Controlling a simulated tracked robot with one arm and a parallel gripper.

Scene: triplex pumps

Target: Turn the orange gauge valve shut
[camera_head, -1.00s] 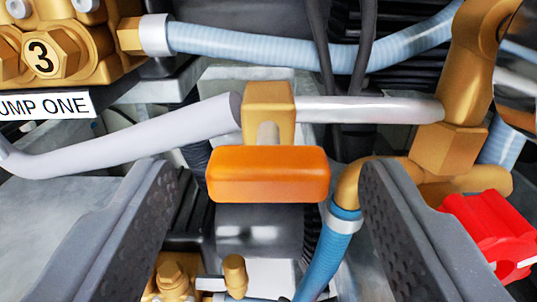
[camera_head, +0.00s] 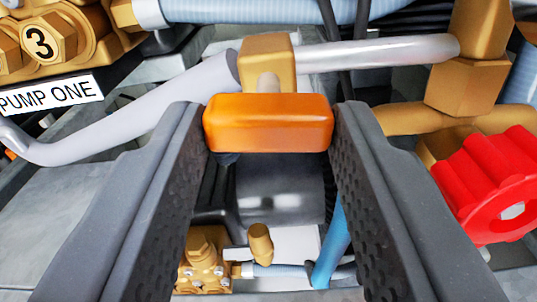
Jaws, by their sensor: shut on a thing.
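The orange gauge valve (camera_head: 268,123) is a rounded orange bar handle in the middle of the view, lying crosswise. It sits on a short stem in front of a brass block (camera_head: 265,58) on a grey pipe. My gripper (camera_head: 270,112) has one dark, studded finger at each end of the handle, its tips level with the bar. The fingers are shut on the handle's two ends. The finger tips hide little of the handle.
A red knob (camera_head: 497,186) stands close to the right finger. A brass pump head marked 3 with a PUMP ONE label (camera_head: 50,95) is at upper left. Blue hoses (camera_head: 245,10) cross behind. Brass fittings (camera_head: 202,262) lie below between the fingers.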

